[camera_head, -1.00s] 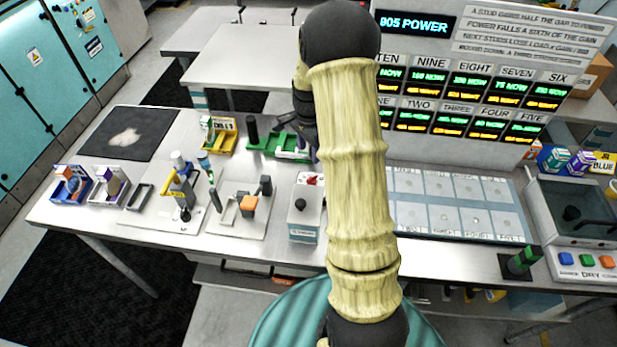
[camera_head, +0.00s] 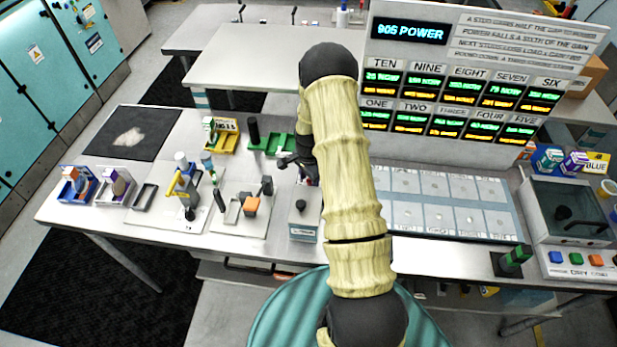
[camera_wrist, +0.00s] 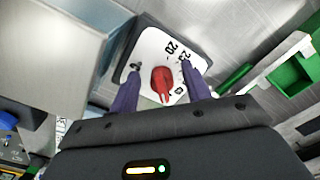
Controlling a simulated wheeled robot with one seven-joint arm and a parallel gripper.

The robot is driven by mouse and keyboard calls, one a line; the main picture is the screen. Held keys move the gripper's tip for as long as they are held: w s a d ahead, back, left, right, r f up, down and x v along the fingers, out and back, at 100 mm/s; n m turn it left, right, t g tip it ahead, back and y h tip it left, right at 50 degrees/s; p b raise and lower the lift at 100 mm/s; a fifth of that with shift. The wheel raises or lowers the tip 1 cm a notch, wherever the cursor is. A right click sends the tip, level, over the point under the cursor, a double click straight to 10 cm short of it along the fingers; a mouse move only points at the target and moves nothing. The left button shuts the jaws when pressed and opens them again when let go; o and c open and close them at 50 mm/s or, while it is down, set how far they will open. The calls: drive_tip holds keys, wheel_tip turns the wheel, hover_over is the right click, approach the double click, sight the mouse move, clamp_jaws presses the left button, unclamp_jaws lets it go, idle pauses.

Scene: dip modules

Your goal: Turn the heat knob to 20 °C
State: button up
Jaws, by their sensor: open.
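The heat knob (camera_wrist: 162,80) is red and sits on a white dial plate in the wrist view. The numbers 20 and 25 show at the dial's upper right; other marks are small or partly hidden. The knob's narrow end points toward the bottom of the picture, toward my gripper's body. My gripper (camera_wrist: 160,68) is open, its two purple fingers on either side of the knob with visible gaps, so it does not hold it.
Green trays (camera_head: 270,147) lie behind, also at right in the wrist view (camera_wrist: 292,75). A panel of pale squares (camera_head: 450,205) lies right of my arm.

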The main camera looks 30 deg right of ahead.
drive_tip(key=c, duration=1)
